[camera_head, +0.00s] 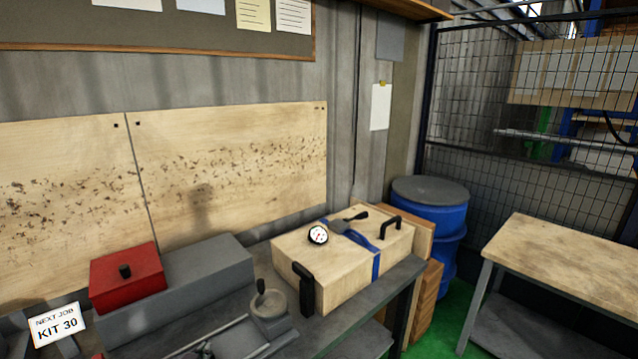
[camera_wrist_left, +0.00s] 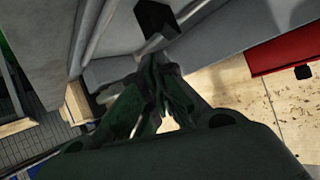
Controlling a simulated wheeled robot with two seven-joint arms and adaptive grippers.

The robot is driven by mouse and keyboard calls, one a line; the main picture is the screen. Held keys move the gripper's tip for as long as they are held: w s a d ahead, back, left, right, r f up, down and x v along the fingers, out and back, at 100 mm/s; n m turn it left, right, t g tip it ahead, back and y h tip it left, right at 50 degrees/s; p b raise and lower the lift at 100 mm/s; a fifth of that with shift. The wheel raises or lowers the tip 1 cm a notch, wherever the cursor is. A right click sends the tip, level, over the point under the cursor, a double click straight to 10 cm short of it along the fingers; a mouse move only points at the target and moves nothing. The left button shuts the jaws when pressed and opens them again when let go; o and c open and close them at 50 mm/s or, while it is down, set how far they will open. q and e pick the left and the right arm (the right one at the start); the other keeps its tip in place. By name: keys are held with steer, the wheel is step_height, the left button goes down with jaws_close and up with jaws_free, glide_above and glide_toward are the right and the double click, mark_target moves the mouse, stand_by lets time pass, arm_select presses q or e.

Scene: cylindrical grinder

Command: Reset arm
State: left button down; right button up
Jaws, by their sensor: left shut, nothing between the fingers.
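My left gripper (camera_wrist_left: 160,68) shows in the left wrist view, with its dark green fingers drawn together and nothing between them. A dark block-like part (camera_wrist_left: 157,18) lies just beyond the fingertips; I cannot tell whether they touch it. Grey machine surfaces surround the fingers in that view. I cannot make out the left gripper clearly in the head view. My right gripper is in neither view. The grey grinder (camera_head: 190,290) stands at the lower left of the head view, with a handwheel (camera_head: 270,308) at its right end.
A red box (camera_head: 127,280) with a black knob sits on the grinder; its red also shows in the wrist view (camera_wrist_left: 290,42). A wooden case (camera_head: 345,265) with a dial gauge (camera_head: 318,235) lies on the bench. A blue drum (camera_head: 432,205) and wooden table (camera_head: 565,255) stand right.

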arm_select(q)
steer(key=s+d+f+g, duration=0.1)
steer(key=s, duration=0.1)
steer(key=s+f+g, duration=0.1)
steer(key=s, duration=0.2)
steer(key=s+d+f+g, duration=0.1)
steer(key=s+f+g, duration=0.1)
steer(key=s, duration=0.1)
steer(key=shift+s+d, duration=0.1)
steer(key=shift+d, duration=0.2)
steer(key=s+d+f+m+g+h, duration=0.15)
steer(key=s+d+g, duration=0.25)
steer(key=s, duration=0.8)
step_height(320, 180, down, 34)
steer(key=s+g, duration=0.2)
steer(key=s+a+f, duration=0.2)
steer(key=s+f, duration=0.7)
steer(key=s, duration=0.2)
steer(key=s+a+f+g, duration=0.1)
steer(key=s+a+f, duration=0.1)
steer(key=s+f, duration=0.8)
steer(key=shift+s+f, duration=0.15)
steer(key=shift+s, duration=0.55)
steer(key=shift+w+d+m, duration=0.1)
steer(key=shift+w+m, duration=0.05)
steer(key=shift+m, duration=0.1)
